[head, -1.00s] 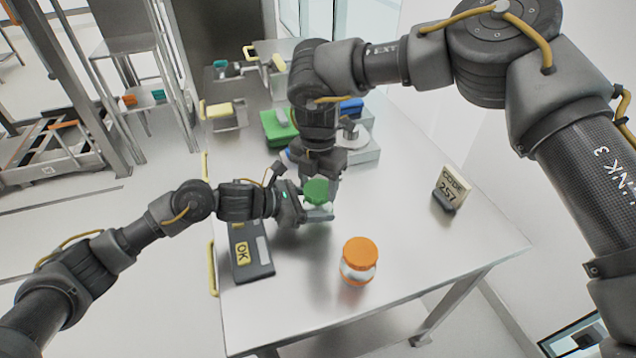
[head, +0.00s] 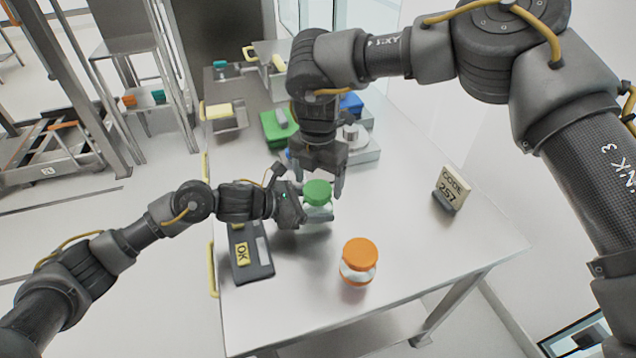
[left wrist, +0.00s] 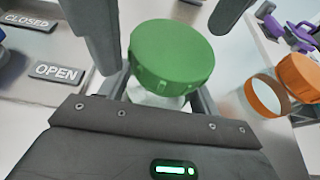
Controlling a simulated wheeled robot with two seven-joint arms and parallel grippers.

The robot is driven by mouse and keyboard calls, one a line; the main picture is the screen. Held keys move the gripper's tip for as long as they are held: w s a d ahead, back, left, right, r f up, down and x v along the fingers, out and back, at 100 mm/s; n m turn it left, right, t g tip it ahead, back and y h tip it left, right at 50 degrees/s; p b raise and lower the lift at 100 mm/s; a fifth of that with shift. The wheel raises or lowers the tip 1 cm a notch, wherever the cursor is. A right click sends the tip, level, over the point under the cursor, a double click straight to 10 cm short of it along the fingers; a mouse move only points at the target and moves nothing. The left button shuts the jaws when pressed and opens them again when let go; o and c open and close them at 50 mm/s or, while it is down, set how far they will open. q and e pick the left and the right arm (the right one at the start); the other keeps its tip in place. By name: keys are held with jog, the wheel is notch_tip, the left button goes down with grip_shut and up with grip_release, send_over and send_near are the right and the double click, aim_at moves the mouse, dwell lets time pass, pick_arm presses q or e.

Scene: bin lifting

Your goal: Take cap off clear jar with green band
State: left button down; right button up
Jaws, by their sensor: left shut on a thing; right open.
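The clear jar (head: 319,212) has a green cap (head: 317,190) seated on top. It stands upright near the middle of the table. My left gripper (head: 306,212) is shut on its body from the left, below the cap. In the left wrist view the green cap (left wrist: 172,55) fills the top middle, and a strip of jar (left wrist: 155,98) shows below it. The band is not clearly visible. My right gripper (head: 320,179) is open, pointing down above and just behind the cap. Its fingers also show on both sides of the cap in the left wrist view (left wrist: 165,35), apart from it.
A jar with an orange cap (head: 360,252) stands to the front right. A dark panel with an OK label (head: 262,262) lies left. A code sign (head: 452,189) stands at the right. Trays and a scale-like device (head: 358,149) sit behind.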

pick_arm(q)
jog(key=shift+r, duration=0.1)
pick_arm(e)
jog(key=shift+r, duration=1.5)
pick_arm(q)
jog(key=shift+c, duration=1.2)
grip_release()
jog(key=shift+s+a, duration=0.1)
jog(key=shift+a, duration=0.25)
pick_arm(e)
jog(key=shift+f, duration=0.15)
pick_arm(q)
jog(key=b+v, duration=0.2)
jog(key=v, duration=0.6)
jog(key=shift+s+a+r, duration=0.15)
jog(key=shift+a, duration=0.2)
pick_arm(e)
notch_tip(320, 180, down, 2)
jog(key=shift+f, duration=0.1)
pick_arm(q)
jog(key=shift+s+a+r, duration=0.2)
jog(key=shift+a+r, duration=0.2)
jog(key=shift+a, duration=0.15)
